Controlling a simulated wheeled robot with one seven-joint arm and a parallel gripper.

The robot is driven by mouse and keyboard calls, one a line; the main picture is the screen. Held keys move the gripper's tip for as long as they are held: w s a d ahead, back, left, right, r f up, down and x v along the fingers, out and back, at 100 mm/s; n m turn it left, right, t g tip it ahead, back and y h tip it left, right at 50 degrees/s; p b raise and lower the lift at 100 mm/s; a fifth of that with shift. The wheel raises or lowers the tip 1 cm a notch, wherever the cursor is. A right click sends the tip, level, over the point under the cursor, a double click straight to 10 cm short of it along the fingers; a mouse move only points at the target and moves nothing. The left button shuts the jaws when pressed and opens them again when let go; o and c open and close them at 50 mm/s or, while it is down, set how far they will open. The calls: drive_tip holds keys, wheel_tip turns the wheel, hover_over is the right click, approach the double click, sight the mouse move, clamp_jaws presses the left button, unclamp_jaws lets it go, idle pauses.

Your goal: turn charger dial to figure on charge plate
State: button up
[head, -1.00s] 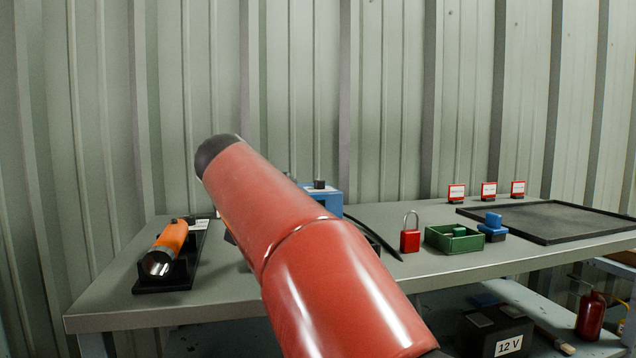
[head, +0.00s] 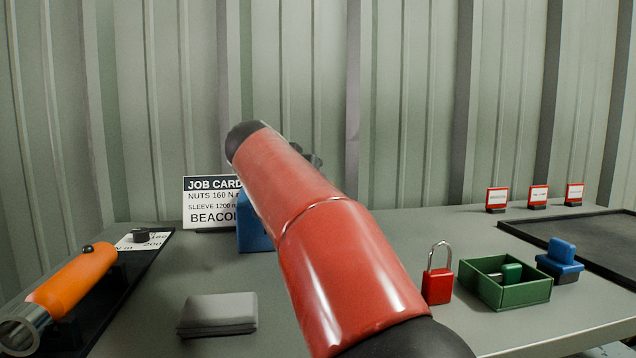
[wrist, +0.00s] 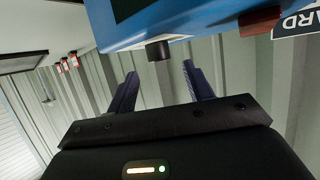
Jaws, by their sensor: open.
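The charger is a blue box (wrist: 195,22) across the top of the wrist view. A black round dial (wrist: 158,50) sticks out of its edge facing my gripper. My gripper (wrist: 160,70) is open and empty; its two dark fingers point at the box, with the dial lined up between and just beyond the tips. I cannot see contact. In the head view only a sliver of the blue box (head: 252,235) shows beside my red arm, which hides the dial and most of my gripper. No charge plate figure is readable.
A job card (head: 212,203) stands behind, partly covered by my arm. An orange tool (head: 75,283) lies on a black stand at left. A grey flat case (head: 218,313) is in front. A red padlock (head: 437,285), green tray (head: 505,295) and blue block (head: 560,258) are at right.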

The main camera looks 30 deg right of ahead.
drive_tip(key=x, duration=0.6)
drive_tip(key=shift+p, duration=0.4)
drive_tip(key=shift+c, duration=0.3)
drive_tip(key=c, duration=0.9)
drive_tip(key=shift+n+t+y, duration=0.5)
drive_tip(key=shift+n+y, duration=0.2)
drive_tip(key=shift+n+t+y+p, duration=0.35)
drive_tip(key=shift+n+t+y, duration=0.25)
drive_tip(key=shift+n+y, duration=0.15)
drive_tip(key=o, duration=1)
drive_tip(key=shift+c, duration=0.2)
